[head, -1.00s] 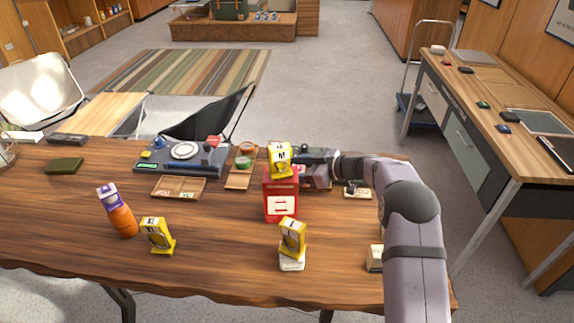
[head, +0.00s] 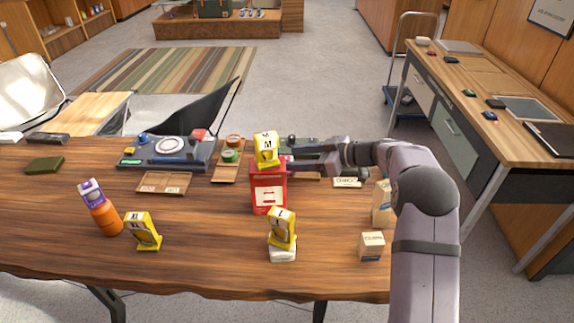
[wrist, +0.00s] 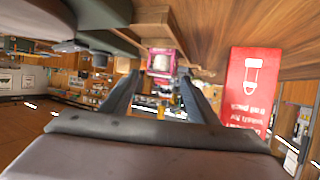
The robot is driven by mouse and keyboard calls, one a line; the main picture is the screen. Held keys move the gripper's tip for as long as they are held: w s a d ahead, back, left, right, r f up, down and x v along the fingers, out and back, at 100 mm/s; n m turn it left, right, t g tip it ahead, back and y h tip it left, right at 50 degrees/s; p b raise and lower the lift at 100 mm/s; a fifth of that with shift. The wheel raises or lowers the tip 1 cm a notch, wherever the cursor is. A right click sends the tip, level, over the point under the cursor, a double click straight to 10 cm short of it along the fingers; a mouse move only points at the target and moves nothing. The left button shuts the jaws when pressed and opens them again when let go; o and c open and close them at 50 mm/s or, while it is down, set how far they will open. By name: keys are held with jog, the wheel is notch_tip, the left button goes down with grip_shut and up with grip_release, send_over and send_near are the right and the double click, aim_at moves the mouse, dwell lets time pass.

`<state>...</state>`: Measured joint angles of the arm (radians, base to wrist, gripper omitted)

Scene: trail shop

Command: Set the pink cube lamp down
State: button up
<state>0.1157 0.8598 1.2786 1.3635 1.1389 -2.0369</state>
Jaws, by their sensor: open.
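The pink cube lamp (wrist: 160,62), with a pale face, shows ahead of the fingertips in the wrist view, which is upside down. It stands at a wooden tray or base (wrist: 152,22). My gripper (wrist: 157,78) is open, its two fingers apart with a gap between them and the lamp beyond. In the head view my gripper (head: 291,161) points left, just right of and behind a red box (head: 268,198).
The red box stands close beside my fingers and carries a yellow piece (head: 266,147). Other yellow pieces, an orange bottle (head: 107,220) and small boxes (head: 371,246) stand on the front of the table. A blue-grey console (head: 148,163) is behind. The table's middle left is clear.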

aim_at(290, 159)
notch_tip(290, 159, up, 6)
jog(key=d+f, duration=0.1)
jog(key=d+f+n+g+b, duration=0.1)
jog(key=f, duration=0.1)
jog(key=d+f+n+g+y+b, duration=0.1)
jog(key=f, duration=0.1)
jog(key=shift+d, duration=0.4)
jog(key=shift+s+p+x, duration=0.15)
jog(key=shift+p+x, duration=0.3)
jog(key=shift+x, duration=1.4)
jog(key=shift+s+p+x, duration=0.15)
jog(key=shift+p+x, duration=0.3)
jog(key=shift+x, duration=1.4)
jog(key=shift+c, duration=0.2)
jog(key=shift+r, duration=0.1)
jog(key=c, duration=1.2)
